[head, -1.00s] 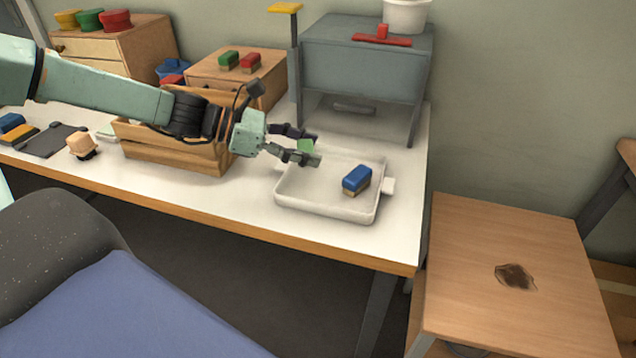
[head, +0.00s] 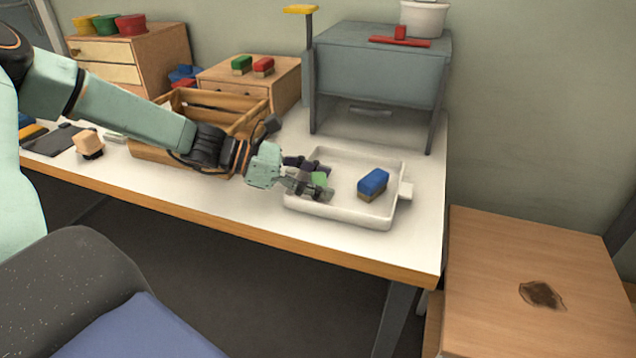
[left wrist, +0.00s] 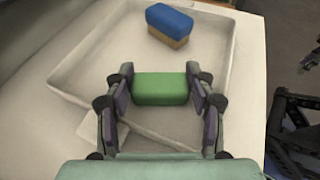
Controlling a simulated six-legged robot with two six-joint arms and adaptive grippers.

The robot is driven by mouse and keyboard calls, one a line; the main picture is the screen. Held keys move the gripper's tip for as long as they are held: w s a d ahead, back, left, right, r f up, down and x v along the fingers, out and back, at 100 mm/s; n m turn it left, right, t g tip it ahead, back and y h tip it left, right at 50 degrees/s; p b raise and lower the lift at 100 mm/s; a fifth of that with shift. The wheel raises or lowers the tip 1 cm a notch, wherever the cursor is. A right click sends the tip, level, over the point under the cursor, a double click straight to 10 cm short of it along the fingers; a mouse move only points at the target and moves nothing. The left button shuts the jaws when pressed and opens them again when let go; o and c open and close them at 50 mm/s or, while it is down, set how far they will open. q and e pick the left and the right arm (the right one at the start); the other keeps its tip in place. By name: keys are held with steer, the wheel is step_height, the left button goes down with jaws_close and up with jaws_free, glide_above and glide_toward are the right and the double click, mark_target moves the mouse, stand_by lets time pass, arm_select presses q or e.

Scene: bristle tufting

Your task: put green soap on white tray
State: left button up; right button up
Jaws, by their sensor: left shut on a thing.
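The green soap (left wrist: 160,88) is a small green block between the fingers of my left gripper (left wrist: 160,100) in the left wrist view. My left gripper (head: 312,185) is shut on it, over the left part of the white tray. In the head view the green soap (head: 319,179) is partly hidden by the fingers. The white tray (head: 340,210) is a shallow rectangular dish with side handles, near the table's right end. I cannot tell whether the soap touches the tray floor.
A blue and tan brush block (head: 373,183) sits in the tray's right part. A wooden crate (head: 190,145) stands left of the tray, under my left arm. A grey cabinet (head: 375,75) stands behind. A wooden stool (head: 500,260) stands at the right.

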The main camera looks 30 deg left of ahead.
arm_select(q)
steer(key=shift+d, duration=0.1)
steer(key=o, duration=0.7)
steer(key=shift+f, duration=0.2)
steer(key=o, duration=0.5)
steer(key=shift+c, duration=0.2)
steer(key=shift+r, duration=0.1)
